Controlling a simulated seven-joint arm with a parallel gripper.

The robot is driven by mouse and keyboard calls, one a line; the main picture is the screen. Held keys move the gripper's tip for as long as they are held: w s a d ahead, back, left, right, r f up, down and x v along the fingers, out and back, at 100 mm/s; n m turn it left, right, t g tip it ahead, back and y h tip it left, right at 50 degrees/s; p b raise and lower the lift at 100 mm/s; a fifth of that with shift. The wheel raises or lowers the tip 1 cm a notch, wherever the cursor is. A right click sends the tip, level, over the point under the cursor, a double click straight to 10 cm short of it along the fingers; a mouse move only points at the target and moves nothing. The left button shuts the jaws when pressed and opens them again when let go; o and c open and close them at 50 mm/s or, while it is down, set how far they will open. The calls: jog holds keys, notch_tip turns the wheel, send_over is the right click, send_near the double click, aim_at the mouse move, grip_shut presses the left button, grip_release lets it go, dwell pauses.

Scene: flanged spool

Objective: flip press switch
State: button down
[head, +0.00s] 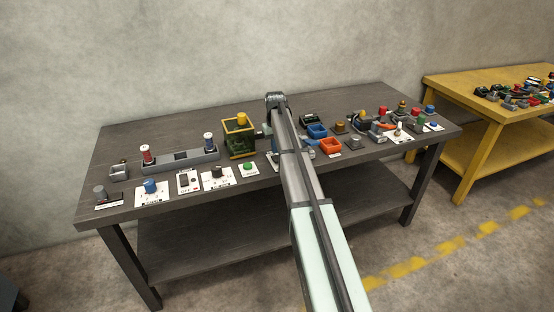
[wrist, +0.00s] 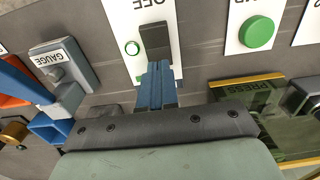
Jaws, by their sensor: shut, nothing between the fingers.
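In the wrist view, a dark rectangular switch lever (wrist: 154,38) stands on a white plate (wrist: 125,22) with an upside-down "OFF" label and a small green-ringed circle. My gripper (wrist: 157,82) is shut and empty, its blue fingertips at the near end of the lever. They overlap it in the picture; I cannot tell whether they touch. A green box with yellow edges marked "PRESS" (wrist: 245,98) is to the right; it also shows in the head view (head: 239,140). My arm mostly hides the switch and gripper in the head view.
A green button (wrist: 257,33) on a white plate is right of the switch. A grey block marked "GAUGE" (wrist: 62,62) and a blue bin (wrist: 50,130) are to the left. In the head view, the dark table (head: 200,119) is crowded along its front; its back strip is clear.

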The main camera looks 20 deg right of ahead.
aim_at(276, 156)
jog(key=shift+r, duration=2.6)
